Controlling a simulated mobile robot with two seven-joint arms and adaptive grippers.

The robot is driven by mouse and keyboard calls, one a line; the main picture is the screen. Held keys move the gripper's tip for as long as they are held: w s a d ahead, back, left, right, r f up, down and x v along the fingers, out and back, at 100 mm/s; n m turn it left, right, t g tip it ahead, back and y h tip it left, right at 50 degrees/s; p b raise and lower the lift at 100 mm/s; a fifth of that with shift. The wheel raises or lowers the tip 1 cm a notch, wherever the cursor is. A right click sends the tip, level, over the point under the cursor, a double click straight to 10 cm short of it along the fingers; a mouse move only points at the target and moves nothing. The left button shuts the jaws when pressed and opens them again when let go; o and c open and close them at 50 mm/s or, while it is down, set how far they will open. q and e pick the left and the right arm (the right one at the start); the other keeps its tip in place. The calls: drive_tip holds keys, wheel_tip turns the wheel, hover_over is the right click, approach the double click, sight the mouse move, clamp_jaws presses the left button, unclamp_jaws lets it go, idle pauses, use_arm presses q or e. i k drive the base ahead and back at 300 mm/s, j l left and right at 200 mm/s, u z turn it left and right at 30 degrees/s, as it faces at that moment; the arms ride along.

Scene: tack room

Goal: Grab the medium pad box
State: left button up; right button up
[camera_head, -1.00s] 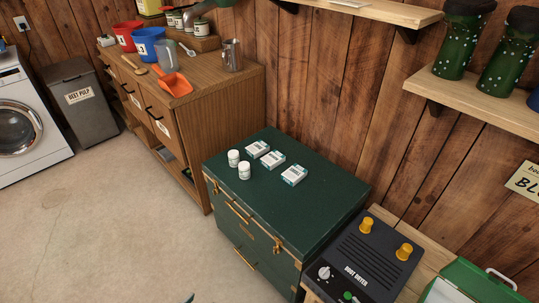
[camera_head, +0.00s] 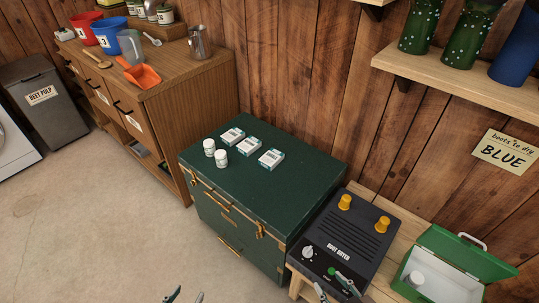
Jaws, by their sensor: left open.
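Three white-and-teal pad boxes lie in a slanting row on the green trunk (camera_head: 290,185): a far-left box (camera_head: 232,136), a middle box (camera_head: 248,146) and a right box (camera_head: 271,159). Their labels are too small to read, so I cannot tell which is medium. My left gripper (camera_head: 186,296) shows only its fingertips at the bottom edge, open and empty, in front of the trunk and well short of the boxes. My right gripper (camera_head: 334,287) shows its fingertips apart, in front of the boot dryer. The rest of both grippers is out of frame.
Two white bottles (camera_head: 221,158) stand left of the boxes. The boot dryer (camera_head: 350,240) with yellow knobs stands right of the trunk, beside an open green case (camera_head: 460,262). A wooden cabinet (camera_head: 190,105) stands behind left. The floor in front is clear.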

sight(250, 144)
drive_tip(key=i+j+z, duration=0.1)
drive_tip(key=z, duration=0.3)
drive_tip(key=j+z, duration=0.15)
drive_tip(key=z, duration=0.2)
drive_tip(key=i+j+z, duration=0.1)
drive_tip(key=z, duration=0.3)
drive_tip(key=i+j+z, duration=0.2)
drive_tip(key=j, duration=0.3)
drive_tip(key=j+z, duration=0.2)
drive_tip(key=j, duration=0.25)
drive_tip(key=k, duration=0.05)
